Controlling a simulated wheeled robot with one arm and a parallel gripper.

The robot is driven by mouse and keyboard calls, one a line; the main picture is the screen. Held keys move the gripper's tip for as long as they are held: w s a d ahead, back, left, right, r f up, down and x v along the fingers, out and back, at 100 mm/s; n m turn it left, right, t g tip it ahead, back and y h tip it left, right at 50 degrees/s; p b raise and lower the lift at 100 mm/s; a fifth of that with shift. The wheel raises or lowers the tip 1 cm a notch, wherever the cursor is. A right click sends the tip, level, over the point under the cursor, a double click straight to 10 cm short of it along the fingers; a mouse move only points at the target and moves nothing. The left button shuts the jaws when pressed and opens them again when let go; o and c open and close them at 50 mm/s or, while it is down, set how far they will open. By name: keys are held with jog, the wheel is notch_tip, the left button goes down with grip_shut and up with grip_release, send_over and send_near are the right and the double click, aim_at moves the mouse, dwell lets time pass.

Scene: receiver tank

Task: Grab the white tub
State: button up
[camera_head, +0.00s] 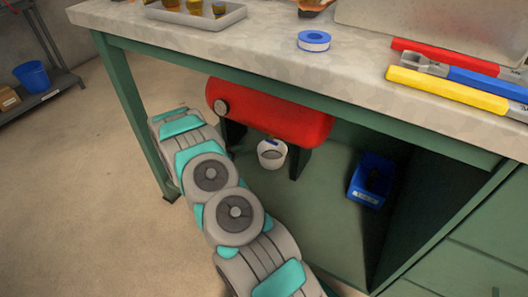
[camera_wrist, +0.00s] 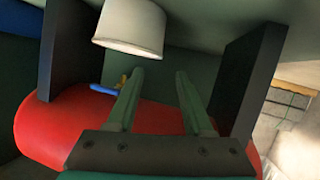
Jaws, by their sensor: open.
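The white tub (camera_head: 271,155) stands on the green lower surface beneath the red tank (camera_head: 270,110), between the tank's dark legs. Its inside looks dark. In the wrist view the tub (camera_wrist: 132,28) is at the top, and the red tank (camera_wrist: 60,135) spans the bottom. My gripper (camera_wrist: 163,72) is open and empty, its two green fingers pointing toward the tub. The left fingertip lies just below the tub's edge in the picture; I cannot tell whether they touch. In the head view my gripper is hidden beyond the arm and bench.
Dark tank legs (camera_wrist: 250,75) stand on both sides of the gripper. A small blue and yellow fitting (camera_wrist: 105,88) sits by the tank, near the left finger. A blue bin (camera_head: 370,180) is right of the tub. The green bench leg (camera_head: 135,110) stands beside my arm.

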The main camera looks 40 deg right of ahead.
aim_at(263, 148)
jog(key=x, duration=0.6)
jog(key=shift+s+d+f, duration=0.1)
jog(key=shift+d+f, duration=0.1)
jog(key=shift+d, duration=0.05)
jog(key=x, duration=0.4)
jog(key=shift+s+d+f, duration=0.15)
jog(key=shift+s, duration=0.05)
jog(key=shift+w+d+f, duration=0.1)
jog(key=shift+d, duration=0.25)
jog(key=shift+c, duration=0.3)
grip_shut()
